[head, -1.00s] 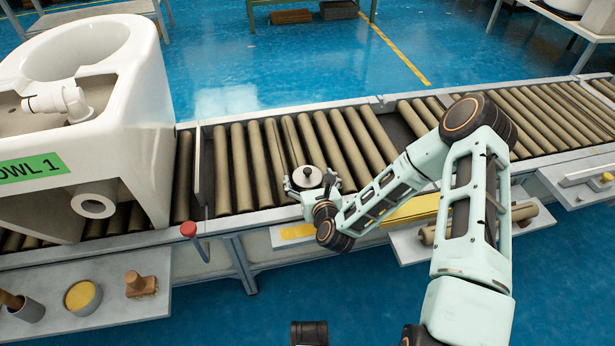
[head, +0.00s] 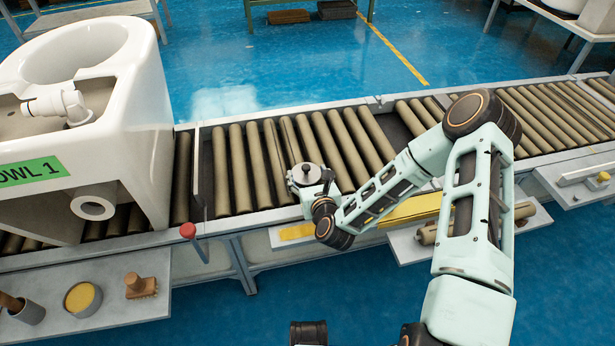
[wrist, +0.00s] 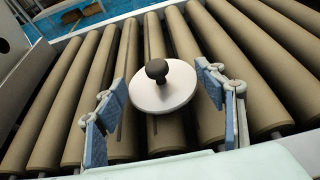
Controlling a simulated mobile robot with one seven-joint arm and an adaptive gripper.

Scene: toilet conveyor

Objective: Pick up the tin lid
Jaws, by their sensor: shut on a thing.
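The tin lid (head: 305,173) is a pale round disc with a dark knob on top. It is at the near side of the roller conveyor, in front of my arm's end. In the wrist view the lid (wrist: 160,98) lies level between the two blue-padded fingers, knob up. In the head view my gripper (head: 310,183) is small and partly hidden by the lid and my wrist. I cannot tell whether the lid is clear of the rollers.
A white toilet bowl (head: 130,110) with a green label stands on the conveyor at the left. A red button (head: 188,230) is on the near rail. A low shelf holds an open tin with yellow contents (head: 82,297) and a brush (head: 140,286). The rollers (head: 240,165) around the lid are bare.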

